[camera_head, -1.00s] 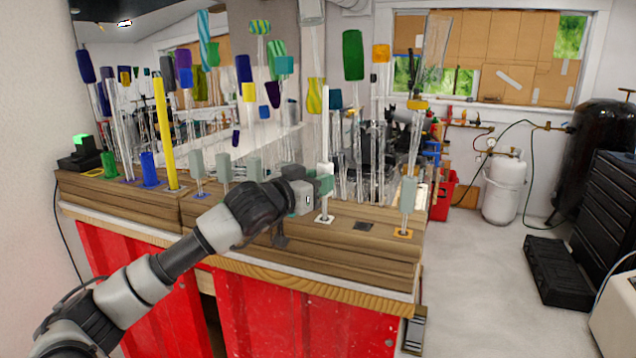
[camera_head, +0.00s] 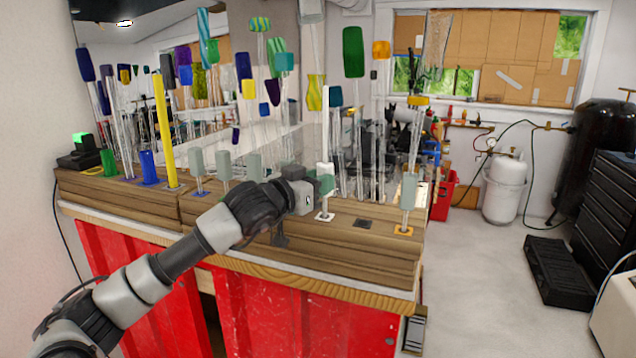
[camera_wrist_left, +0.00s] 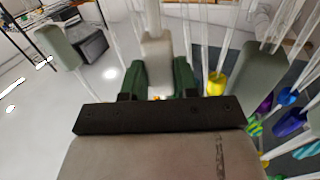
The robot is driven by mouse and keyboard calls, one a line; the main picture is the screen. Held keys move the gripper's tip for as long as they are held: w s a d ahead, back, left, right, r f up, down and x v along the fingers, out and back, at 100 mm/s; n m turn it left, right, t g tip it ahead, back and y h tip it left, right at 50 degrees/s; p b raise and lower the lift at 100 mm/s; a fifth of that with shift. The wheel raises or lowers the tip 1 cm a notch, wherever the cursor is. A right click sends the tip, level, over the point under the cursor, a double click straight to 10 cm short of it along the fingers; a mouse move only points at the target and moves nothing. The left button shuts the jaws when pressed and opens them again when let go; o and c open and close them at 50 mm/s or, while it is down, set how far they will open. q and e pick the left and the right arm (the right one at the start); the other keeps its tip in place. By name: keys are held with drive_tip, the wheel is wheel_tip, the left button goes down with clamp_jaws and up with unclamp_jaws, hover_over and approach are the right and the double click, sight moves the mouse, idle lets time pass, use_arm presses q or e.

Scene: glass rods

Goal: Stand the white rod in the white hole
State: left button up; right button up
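My left gripper (camera_head: 324,184) is around the rod's pale lower block, a little above the white rim. In the left wrist view the green fingers of my left gripper (camera_wrist_left: 158,80) lie against both sides of the white rod's block (camera_wrist_left: 157,58), with no clear gap. My right gripper is in neither view.
A dark empty hole (camera_head: 364,224) lies right of the white one. A grey-handled rod stands in the orange-rimmed hole (camera_head: 403,231). Several grey-handled rods, a yellow rod (camera_head: 164,130) and a blue one (camera_head: 150,168) stand to the left. Many glass rods crowd the bench behind.

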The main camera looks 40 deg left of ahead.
use_arm(q)
drive_tip(key=o, duration=0.5)
drive_tip(key=shift+s, duration=0.1)
drive_tip(key=shift+s+a+f+b, duration=0.1)
drive_tip(key=shift+s+f+b, duration=0.05)
drive_tip(key=shift+s+b, duration=0.15)
drive_tip(key=s+a+b, duration=0.1)
drive_tip(key=s+b, duration=0.9)
drive_tip(key=b, duration=0.1)
drive_tip(key=shift+a+b, duration=0.25)
drive_tip(key=shift+b, duration=0.15)
drive_tip(key=shift+w, duration=0.1)
